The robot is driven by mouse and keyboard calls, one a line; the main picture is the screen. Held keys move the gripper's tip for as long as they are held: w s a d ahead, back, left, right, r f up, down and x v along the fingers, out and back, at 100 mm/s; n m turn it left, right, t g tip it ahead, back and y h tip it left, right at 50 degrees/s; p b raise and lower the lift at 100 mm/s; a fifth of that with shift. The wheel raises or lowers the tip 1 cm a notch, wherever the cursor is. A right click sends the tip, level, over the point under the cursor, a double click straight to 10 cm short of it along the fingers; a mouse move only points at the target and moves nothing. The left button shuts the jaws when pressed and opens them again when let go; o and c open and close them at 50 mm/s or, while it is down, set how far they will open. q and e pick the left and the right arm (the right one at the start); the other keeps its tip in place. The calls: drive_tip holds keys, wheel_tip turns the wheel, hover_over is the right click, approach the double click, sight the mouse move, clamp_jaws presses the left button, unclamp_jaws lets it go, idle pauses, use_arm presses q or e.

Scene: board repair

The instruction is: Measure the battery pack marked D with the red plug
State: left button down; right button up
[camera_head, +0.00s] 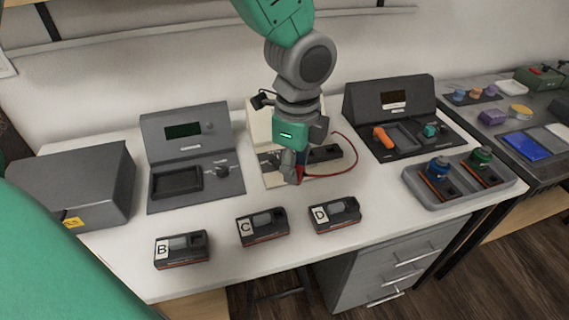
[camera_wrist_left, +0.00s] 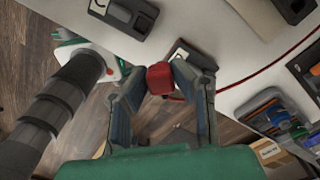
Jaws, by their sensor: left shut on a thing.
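My left gripper (camera_head: 293,178) is shut on the red plug (camera_head: 300,174) above the table. The plug also shows between the fingertips in the left wrist view (camera_wrist_left: 160,78). A red cable runs from the plug toward the cream meter (camera_head: 262,125), which my arm partly hides. Battery pack D (camera_head: 334,214) lies at the front of the table, to the right of and nearer the front edge than the plug. A pack shows just behind the plug in the left wrist view (camera_wrist_left: 185,54), partly hidden by a finger. Plug and pack D look apart. My right gripper is not in view.
Pack C (camera_head: 262,227) and pack B (camera_head: 181,249) lie left of pack D. Grey stations (camera_head: 186,127) (camera_head: 390,96) stand behind. A grey tray (camera_head: 418,189) with blue- and green-topped items is at right. The table's front edge is close to the packs.

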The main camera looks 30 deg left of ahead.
use_arm(q)
drive_tip(key=w+d+p, duration=0.5)
drive_tip(key=w+d, duration=0.3)
drive_tip(key=d, duration=0.1)
drive_tip(key=shift+w, duration=0.2)
idle(0.6)
drive_tip(key=shift+f, duration=0.15)
drive_tip(key=shift+f+b, duration=0.85)
drive_tip(key=shift+f, duration=2.2)
drive_tip(key=shift+f, duration=0.7)
drive_tip(key=shift+p, duration=0.3)
drive_tip(key=shift+f, duration=0.4)
